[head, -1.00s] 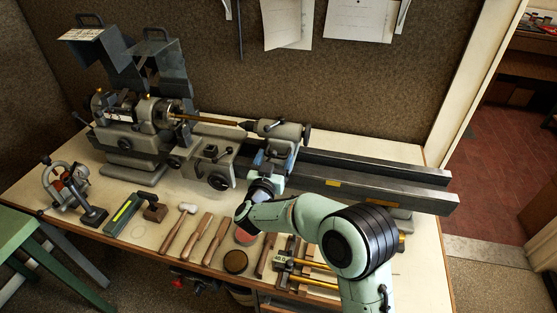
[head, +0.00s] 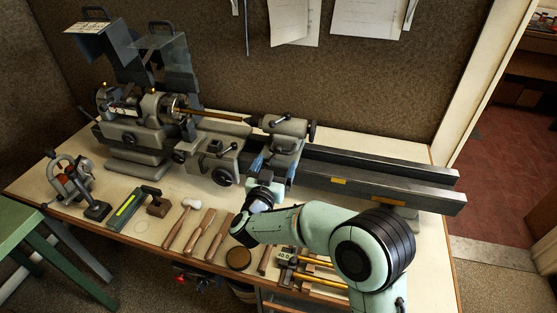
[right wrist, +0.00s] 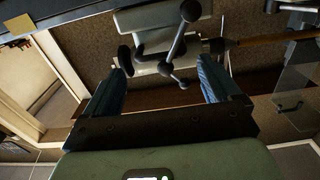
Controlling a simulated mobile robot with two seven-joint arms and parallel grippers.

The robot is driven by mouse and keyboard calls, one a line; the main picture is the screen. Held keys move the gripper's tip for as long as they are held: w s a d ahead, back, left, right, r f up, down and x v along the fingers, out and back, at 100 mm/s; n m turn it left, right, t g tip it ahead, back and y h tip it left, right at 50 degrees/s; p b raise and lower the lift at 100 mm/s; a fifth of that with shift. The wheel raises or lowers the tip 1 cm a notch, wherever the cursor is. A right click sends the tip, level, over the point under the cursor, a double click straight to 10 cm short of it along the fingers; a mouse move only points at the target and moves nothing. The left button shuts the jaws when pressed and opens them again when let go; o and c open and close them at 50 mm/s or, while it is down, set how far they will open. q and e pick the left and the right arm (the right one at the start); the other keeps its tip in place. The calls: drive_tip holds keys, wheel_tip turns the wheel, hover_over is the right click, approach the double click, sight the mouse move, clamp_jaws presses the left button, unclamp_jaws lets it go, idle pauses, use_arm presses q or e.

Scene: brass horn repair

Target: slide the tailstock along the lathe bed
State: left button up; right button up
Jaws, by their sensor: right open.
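The grey tailstock (head: 288,127) sits on the lathe bed (head: 380,180), its pointed centre facing left toward the brass mandrel (head: 212,114). Whether the two touch is hard to tell. My right gripper (head: 275,164) is open in front of the tailstock, with its blue fingers spread apart and nothing held between them. In the right wrist view, the tailstock (right wrist: 150,20) lies beyond the fingertips (right wrist: 162,68). A dark lever with ball knobs (right wrist: 178,40) shows in the gap between the fingers. My left gripper is out of view.
The lathe headstock (head: 135,130) and carriage (head: 212,160) stand left of the tailstock. The bed is clear to its right.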

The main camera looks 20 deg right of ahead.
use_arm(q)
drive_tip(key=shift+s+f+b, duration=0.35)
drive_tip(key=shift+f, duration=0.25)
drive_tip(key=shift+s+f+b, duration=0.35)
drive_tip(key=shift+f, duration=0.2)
use_arm(e)
drive_tip(key=v, duration=0.9)
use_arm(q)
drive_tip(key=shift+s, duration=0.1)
use_arm(e)
drive_tip(key=shift+f, duration=0.1)
